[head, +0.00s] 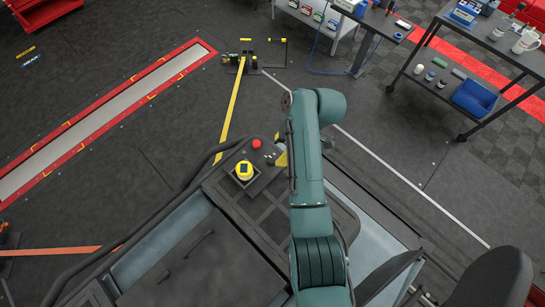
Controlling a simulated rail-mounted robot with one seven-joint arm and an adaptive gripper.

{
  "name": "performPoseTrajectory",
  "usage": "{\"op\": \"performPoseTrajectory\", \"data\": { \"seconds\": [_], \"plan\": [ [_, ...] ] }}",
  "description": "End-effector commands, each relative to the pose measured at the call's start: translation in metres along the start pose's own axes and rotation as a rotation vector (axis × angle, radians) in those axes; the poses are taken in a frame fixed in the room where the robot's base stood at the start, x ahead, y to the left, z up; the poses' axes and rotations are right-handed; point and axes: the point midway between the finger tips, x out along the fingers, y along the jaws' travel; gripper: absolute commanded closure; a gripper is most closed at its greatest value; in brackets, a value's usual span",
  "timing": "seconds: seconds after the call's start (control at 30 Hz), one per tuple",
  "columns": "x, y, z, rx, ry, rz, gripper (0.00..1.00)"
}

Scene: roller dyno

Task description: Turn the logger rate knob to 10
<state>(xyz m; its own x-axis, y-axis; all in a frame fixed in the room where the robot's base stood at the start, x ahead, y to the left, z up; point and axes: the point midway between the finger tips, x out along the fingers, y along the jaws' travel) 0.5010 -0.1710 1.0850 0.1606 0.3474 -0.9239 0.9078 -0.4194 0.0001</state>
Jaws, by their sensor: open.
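I cannot make out a logger rate knob or its scale in the head view. My teal arm rises from the bottom centre and bends near the top middle. It covers part of the dark panel behind it. My gripper cannot be made out; the arm's end seems hidden behind its own links. Left of the arm, a yellow round part with a dark top (244,171) and a red button (256,143) sit on a dark surface. I cannot tell whether either belongs to a logger.
A red-edged floor track (110,115) runs across the upper left. A yellow strap (233,103) runs to a floor anchor (240,62). A shelved cart (455,65) with a blue bin (474,98) stands upper right. An orange strap (55,252) lies lower left. Open floor lies right of my arm.

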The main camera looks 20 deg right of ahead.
Motion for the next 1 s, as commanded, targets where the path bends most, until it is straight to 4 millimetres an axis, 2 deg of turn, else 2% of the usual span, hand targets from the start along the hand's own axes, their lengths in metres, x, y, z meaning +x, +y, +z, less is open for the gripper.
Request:
{"op": "performPoseTrajectory", "data": {
  "seconds": [0.1, 0.3, 0.43, 0.67, 0.9, 1.0],
  "plan": [
    [0.029, -0.001, 0.000, -0.001, 0.000, -0.005, 0.40],
    [0.062, 0.000, 0.000, 0.000, 0.000, -0.001, 0.40],
    [0.070, 0.000, 0.000, 0.000, 0.000, -0.001, 0.40],
    [0.070, 0.000, 0.000, 0.000, 0.000, 0.000, 0.39],
    [0.070, 0.000, 0.000, 0.000, 0.000, 0.000, 0.85],
    [0.070, 0.000, 0.000, 0.000, 0.000, 0.000, 1.00]
  ]
}}
